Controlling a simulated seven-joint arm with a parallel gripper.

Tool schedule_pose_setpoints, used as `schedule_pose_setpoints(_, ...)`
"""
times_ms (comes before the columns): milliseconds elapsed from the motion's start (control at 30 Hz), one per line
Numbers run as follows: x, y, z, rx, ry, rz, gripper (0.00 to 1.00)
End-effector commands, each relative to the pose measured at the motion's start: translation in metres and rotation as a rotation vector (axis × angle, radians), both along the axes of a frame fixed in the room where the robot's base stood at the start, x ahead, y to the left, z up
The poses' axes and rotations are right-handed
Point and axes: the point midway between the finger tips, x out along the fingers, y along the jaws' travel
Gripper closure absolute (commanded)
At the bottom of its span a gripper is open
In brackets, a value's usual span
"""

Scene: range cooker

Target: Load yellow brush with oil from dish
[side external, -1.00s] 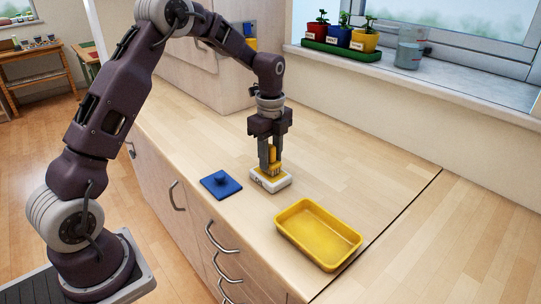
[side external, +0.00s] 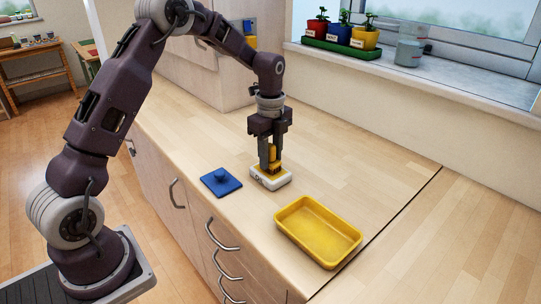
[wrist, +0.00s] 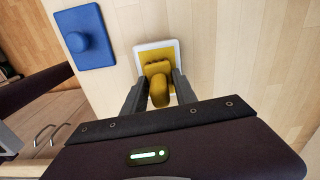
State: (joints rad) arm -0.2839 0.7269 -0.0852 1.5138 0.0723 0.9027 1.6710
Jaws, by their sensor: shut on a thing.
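The yellow brush (side external: 273,154) stands upright, its lower end in or on a small white-rimmed dish (side external: 283,181) on the worktop. My gripper (side external: 270,163) points straight down and is shut on the brush handle. In the wrist view the yellow brush (wrist: 159,88) is between the two fingers, above the white dish (wrist: 144,49). The brush covers most of the inside of the dish, so I cannot see any oil or how deep the bristles sit.
A blue square lid with a knob (side external: 221,184) lies left of the dish, near the front edge. An empty yellow tray (side external: 318,235) sits to the right. Potted plants (side external: 342,34) and a jar (side external: 409,51) stand on the windowsill. The worktop behind is clear.

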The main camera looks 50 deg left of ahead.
Motion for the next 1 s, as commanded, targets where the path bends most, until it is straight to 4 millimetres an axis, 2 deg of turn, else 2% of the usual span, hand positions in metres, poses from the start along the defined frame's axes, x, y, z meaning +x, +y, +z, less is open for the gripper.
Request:
schedule_pose_setpoints(333,0.0,0.0,0.002,0.0,0.002,0.0,0.99)
schedule_pose_setpoints(1000,0.0,0.0,0.068,0.0,0.001,0.0,0.99)
